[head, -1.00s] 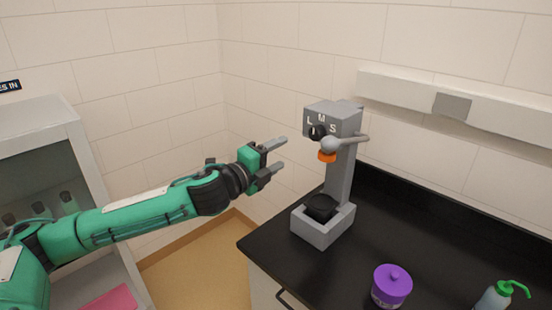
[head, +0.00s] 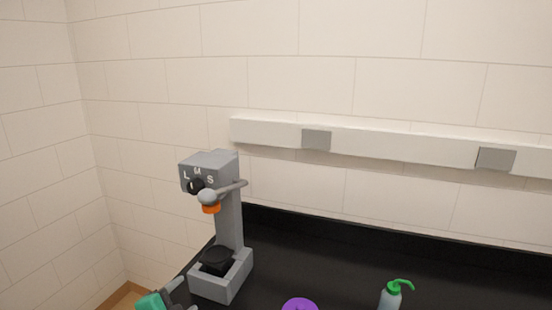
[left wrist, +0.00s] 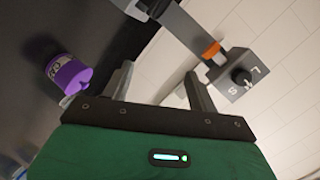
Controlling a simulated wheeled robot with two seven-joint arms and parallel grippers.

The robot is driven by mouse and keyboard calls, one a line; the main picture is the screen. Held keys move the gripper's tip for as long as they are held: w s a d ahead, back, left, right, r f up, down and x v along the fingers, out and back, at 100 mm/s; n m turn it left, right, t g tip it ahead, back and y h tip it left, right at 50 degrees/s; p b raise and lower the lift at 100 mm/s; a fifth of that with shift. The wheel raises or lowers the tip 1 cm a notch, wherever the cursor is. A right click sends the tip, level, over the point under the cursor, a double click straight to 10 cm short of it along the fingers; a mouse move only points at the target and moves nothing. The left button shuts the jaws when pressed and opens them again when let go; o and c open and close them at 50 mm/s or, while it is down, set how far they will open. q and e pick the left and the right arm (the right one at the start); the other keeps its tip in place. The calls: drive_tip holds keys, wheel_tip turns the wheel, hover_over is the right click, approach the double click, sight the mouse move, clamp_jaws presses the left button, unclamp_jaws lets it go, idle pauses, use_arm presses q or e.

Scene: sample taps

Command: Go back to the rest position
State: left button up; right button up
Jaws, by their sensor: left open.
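My left gripper (head: 176,296) shows at the bottom edge of the head view, in front of and to the left of the grey sample tap's base. In the left wrist view its two fingers (left wrist: 160,88) are apart with nothing between them. The grey sample tap (head: 229,220) stands on the black counter, with a dial marked L, M and S, a lever with a round knob and an orange outlet. It also shows in the left wrist view (left wrist: 245,65), apart from the fingers. A black round piece (head: 216,259) sits in its base. My right gripper is not in view.
A purple lidded jar (head: 299,304) stands on the black counter (head: 320,262) at the bottom edge; it also shows in the left wrist view (left wrist: 68,74). A bottle with a green spout (head: 391,296) stands to its right. A white rail (head: 400,143) runs along the wall.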

use_arm(q)
drive_tip(key=s+a+f+n+g+y, duration=0.1)
drive_tip(key=s+f+n+g, duration=0.25)
drive_tip(key=s+f, duration=0.5)
drive_tip(key=s+f+n+g+y, duration=0.1)
drive_tip(key=s+f+n+g, duration=0.3)
drive_tip(key=s, duration=0.7)
drive_tip(key=s+a+f+n+g+y, duration=0.1)
drive_tip(key=s+f+n+g, duration=0.2)
drive_tip(key=s+f+n, duration=0.45)
drive_tip(key=s+f+m+g, duration=0.2)
drive_tip(key=s+f, duration=0.1)
drive_tip(key=f, duration=3)
drive_tip(key=s+a+f, duration=0.3)
drive_tip(key=s+f, duration=1.5)
drive_tip(key=s, duration=0.1)
drive_tip(key=shift+g, duration=0.35)
